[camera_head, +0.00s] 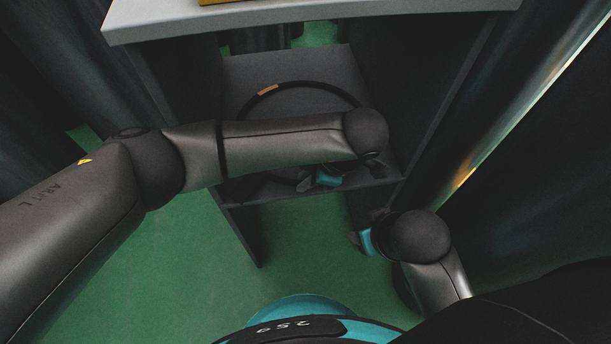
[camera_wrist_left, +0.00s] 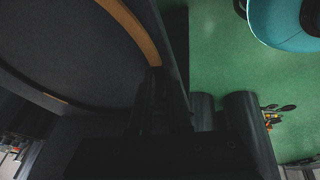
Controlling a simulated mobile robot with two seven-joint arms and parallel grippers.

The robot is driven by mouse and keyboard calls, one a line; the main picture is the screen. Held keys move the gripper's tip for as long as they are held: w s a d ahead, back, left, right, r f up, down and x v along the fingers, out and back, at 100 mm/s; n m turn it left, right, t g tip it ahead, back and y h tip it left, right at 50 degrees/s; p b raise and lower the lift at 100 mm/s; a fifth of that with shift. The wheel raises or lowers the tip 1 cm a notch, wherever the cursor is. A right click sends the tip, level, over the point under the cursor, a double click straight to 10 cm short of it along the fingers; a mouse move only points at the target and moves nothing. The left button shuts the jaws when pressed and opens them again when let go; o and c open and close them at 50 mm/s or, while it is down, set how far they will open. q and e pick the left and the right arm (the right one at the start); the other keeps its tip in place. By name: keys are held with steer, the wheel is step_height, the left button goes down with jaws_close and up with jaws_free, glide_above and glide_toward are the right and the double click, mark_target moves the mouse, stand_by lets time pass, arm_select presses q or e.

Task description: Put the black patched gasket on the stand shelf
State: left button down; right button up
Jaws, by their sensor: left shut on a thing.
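The black patched gasket (camera_head: 304,83) is a large dark ring with tan patches, over the shelf of the stand (camera_head: 284,66). Whether it rests flat on the shelf I cannot tell. My left forearm hides much of its near side. My left gripper (camera_head: 306,184) is shut on the gasket's near rim, at the shelf's front edge. In the left wrist view the gasket (camera_wrist_left: 84,104) curves away from the dark fingers, with a tan patch close to them and another farther off. My right gripper (camera_head: 357,238) hangs lower, right of the stand's front opening; its fingers are too small to read.
Dark side panels close in the shelf left and right. The green floor (camera_head: 190,265) in front is clear except for my base.

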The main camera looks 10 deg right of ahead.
arm_select(q)
steer(key=shift+f+b, duration=0.35)
steer(key=shift+f, duration=0.05)
arm_select(e)
steer(key=shift+f, duration=0.4)
arm_select(q)
steer(key=c, duration=0.8)
jaws_free()
steer(key=shift+p+v, duration=4.45)
steer(key=shift+v, duration=3.15)
arm_select(e)
steer(key=s+d+f+g, duration=0.1)
steer(key=s+f, duration=0.2)
steer(key=f, duration=0.4)
steer(key=s+d+f+g, duration=0.1)
steer(key=s+f, duration=0.2)
steer(key=f, duration=0.5)
steer(key=shift+d, duration=0.35)
